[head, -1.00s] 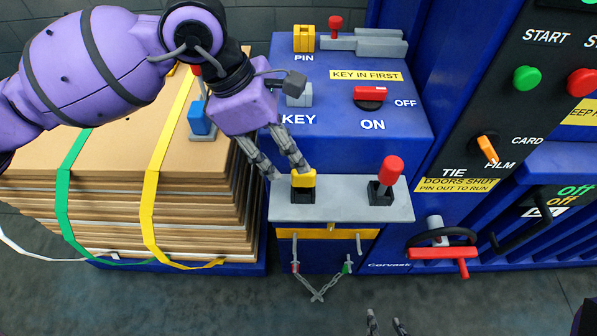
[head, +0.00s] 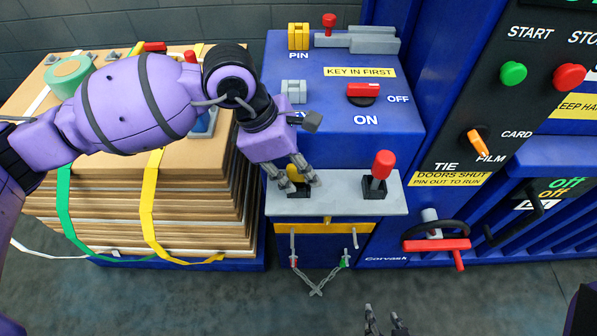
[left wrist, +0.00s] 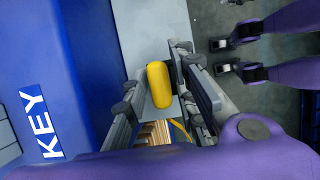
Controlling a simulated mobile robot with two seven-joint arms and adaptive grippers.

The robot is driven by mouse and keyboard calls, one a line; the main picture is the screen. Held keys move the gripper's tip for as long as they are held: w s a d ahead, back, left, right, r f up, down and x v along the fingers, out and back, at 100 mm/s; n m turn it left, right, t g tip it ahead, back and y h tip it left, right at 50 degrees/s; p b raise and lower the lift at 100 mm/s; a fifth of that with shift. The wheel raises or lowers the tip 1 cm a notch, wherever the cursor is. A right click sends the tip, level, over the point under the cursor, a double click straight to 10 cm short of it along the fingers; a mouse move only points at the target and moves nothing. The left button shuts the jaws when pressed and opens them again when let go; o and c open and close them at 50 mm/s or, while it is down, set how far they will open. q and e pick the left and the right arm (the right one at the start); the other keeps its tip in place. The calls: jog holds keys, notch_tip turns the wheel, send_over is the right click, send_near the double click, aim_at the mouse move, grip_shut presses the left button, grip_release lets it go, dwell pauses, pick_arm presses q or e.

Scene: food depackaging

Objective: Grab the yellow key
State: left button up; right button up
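The yellow key (head: 294,174) stands in a dark socket on the grey shelf of the blue console, partly hidden by my left gripper in the head view. My left gripper (head: 302,182) reaches down over it with a finger on either side. In the left wrist view the yellow key (left wrist: 159,86) lies between the two fingers, close to both, with a narrow gap showing; firm contact does not show. My right gripper (head: 386,322) is at the bottom edge of the head view, its fingers apart and empty.
A red-knobbed lever (head: 381,166) stands right of the key on the grey shelf (head: 338,203). Behind are a grey KEY block (head: 293,91), a red switch (head: 363,91) and a yellow PIN piece (head: 299,36). Strapped cardboard (head: 190,215) is stacked at left.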

pick_arm(q)
grip_shut()
jog(key=shift+r, duration=0.1)
